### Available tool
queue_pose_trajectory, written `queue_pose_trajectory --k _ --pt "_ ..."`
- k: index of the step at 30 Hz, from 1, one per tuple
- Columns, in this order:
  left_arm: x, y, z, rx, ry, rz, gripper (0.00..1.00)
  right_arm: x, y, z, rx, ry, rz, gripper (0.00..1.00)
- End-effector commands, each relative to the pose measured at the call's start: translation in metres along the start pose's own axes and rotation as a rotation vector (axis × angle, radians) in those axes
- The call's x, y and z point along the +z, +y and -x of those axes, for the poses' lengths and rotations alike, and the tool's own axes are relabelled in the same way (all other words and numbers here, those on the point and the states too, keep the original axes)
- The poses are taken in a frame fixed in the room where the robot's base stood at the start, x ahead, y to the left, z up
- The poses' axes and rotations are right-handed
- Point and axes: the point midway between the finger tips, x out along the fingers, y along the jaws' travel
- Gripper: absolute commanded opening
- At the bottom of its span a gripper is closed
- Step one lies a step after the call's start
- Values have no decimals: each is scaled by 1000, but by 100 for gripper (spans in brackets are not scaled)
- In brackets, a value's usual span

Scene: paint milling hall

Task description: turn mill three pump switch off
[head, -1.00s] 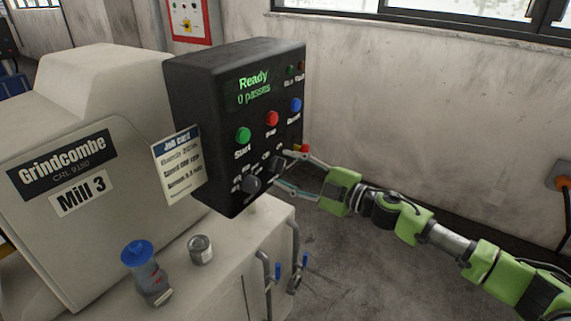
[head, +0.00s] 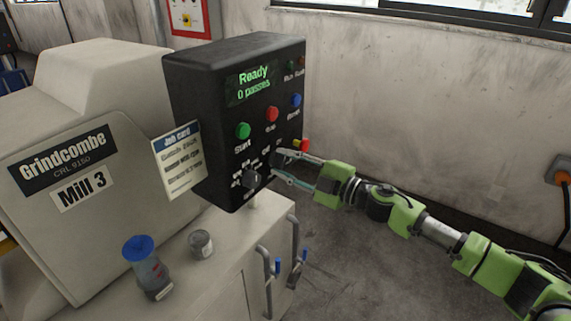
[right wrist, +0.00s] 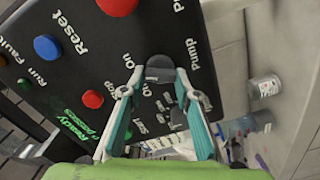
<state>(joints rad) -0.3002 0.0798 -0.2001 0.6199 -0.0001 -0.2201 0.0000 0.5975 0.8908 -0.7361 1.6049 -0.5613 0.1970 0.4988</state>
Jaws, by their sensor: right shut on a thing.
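The black control panel (head: 215,75) of Mill 3 shows "Ready, 0 passes" in green. The pump switch (right wrist: 160,68) is a dark knob by the words "Pump" and "On" in the right wrist view. My right gripper (head: 279,166) reaches the panel's lower right from the right. In the wrist view the fingers of my right gripper (right wrist: 158,80) are closed on the knob from both sides. In the head view the fingers partly hide the switch, and I cannot read its exact setting. My left gripper is not in view.
Green (head: 243,131), red (head: 272,114) and blue (head: 295,101) buttons sit above; a second knob (head: 251,179) sits lower left. A job card (head: 180,165) hangs at the panel's left. A blue-topped container (head: 145,262) and a grey can (head: 201,244) stand below.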

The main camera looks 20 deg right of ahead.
Motion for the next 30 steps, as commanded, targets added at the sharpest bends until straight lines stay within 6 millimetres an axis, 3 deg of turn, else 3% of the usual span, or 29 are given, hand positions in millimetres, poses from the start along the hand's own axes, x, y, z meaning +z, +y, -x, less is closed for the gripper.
queue_pose_trajectory --k 30 --pt "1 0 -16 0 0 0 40 2 -6 0 -1 2 826 8"
